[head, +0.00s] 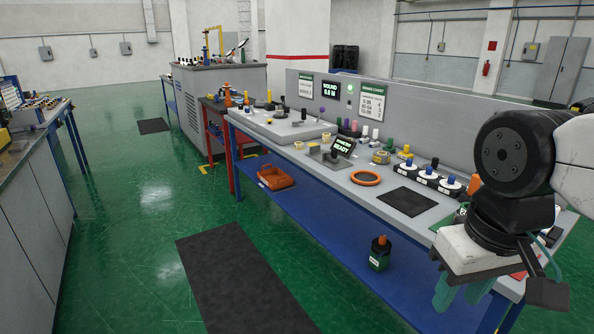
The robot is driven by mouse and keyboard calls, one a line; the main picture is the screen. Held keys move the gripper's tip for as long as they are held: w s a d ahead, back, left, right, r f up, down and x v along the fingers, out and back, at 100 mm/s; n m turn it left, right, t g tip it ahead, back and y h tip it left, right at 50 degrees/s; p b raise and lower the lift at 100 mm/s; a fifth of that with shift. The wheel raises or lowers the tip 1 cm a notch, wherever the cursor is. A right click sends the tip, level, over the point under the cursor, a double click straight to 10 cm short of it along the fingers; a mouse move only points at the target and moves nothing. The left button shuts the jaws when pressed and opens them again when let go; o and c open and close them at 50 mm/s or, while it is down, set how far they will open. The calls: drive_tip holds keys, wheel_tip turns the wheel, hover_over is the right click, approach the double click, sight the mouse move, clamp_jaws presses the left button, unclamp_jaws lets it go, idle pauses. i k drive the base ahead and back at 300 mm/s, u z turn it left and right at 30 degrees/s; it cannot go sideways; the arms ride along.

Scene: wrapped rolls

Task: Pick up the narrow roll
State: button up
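My gripper (462,292) is at the lower right, in front of the bench (330,195), pointing down. Its two teal fingers are apart, with nothing seen between them. Several small white rolls or spools with blue tops, such as one roll (428,174), stand in dark holders in a row on the bench's right part. They are up and to the left of my gripper, apart from it. I cannot tell which thing is the narrow roll.
A black mat (407,201), an orange ring (366,178) and a small display (343,147) lie or stand on the bench. The blue lower shelf (320,215) holds an orange bin (275,177) and a dark canister (379,254). Green floor (140,230) at left is mostly clear.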

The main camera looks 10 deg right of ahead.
sight(380, 157)
drive_tip(key=u, duration=1)
drive_tip(key=i, duration=1.75)
drive_tip(key=z, duration=0.75)
drive_tip(key=i, duration=0.9)
drive_tip(key=z, duration=1.4)
drive_tip(key=i, duration=0.6)
drive_tip(key=z, duration=0.45)
